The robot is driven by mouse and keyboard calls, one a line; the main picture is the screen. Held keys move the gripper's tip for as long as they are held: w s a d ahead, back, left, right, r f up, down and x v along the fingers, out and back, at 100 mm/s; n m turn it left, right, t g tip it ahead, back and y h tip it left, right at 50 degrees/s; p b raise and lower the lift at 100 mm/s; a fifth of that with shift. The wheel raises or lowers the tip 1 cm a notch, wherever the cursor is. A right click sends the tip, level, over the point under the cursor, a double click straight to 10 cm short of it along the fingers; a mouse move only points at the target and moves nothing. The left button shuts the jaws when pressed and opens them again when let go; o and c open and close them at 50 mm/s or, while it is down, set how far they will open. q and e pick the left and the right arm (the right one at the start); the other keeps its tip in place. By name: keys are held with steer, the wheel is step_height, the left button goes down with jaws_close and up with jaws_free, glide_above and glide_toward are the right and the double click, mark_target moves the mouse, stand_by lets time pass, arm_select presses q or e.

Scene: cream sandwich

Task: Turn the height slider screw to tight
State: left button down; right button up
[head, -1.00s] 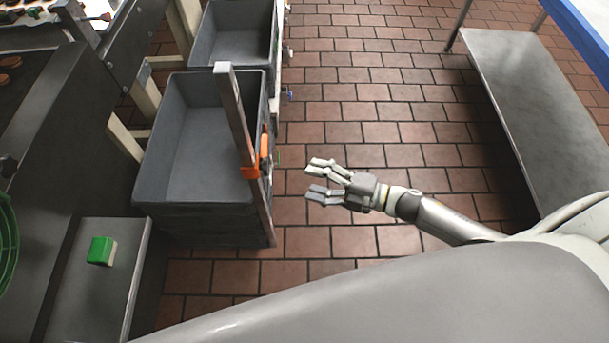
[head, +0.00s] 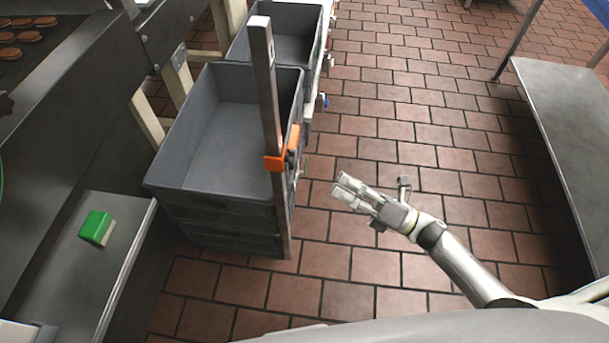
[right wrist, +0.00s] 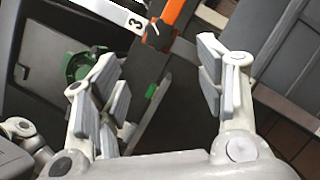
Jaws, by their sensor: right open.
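The height slider is an orange clamp (head: 275,162) on an upright metal post (head: 265,75) at the near right corner of the grey crates. A dark part (head: 292,157), perhaps the screw, sits at its right side; whether it is tight cannot be told. My right gripper (head: 342,186) is open and empty, to the right of the slider and apart from it. In the right wrist view the open fingers (right wrist: 155,75) frame the dark post, with an orange piece (right wrist: 172,18) beyond them at the top. My left gripper is out of view.
Stacked grey crates (head: 160,182) stand left of the post. A steel shelf (head: 60,285) with a green block (head: 97,227) is at the lower left. A steel table (head: 570,130) stands at the right. The tiled floor (head: 420,130) between is open.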

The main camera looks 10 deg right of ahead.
mark_target(295, 159)
steer(key=p+x, duration=0.2)
steer(key=x, duration=0.8)
steer(key=shift+r, duration=0.1)
steer(key=shift+w+a, duration=0.15)
steer(key=shift+a, duration=0.2)
steer(key=shift+c, duration=0.3)
steer(key=c, duration=1)
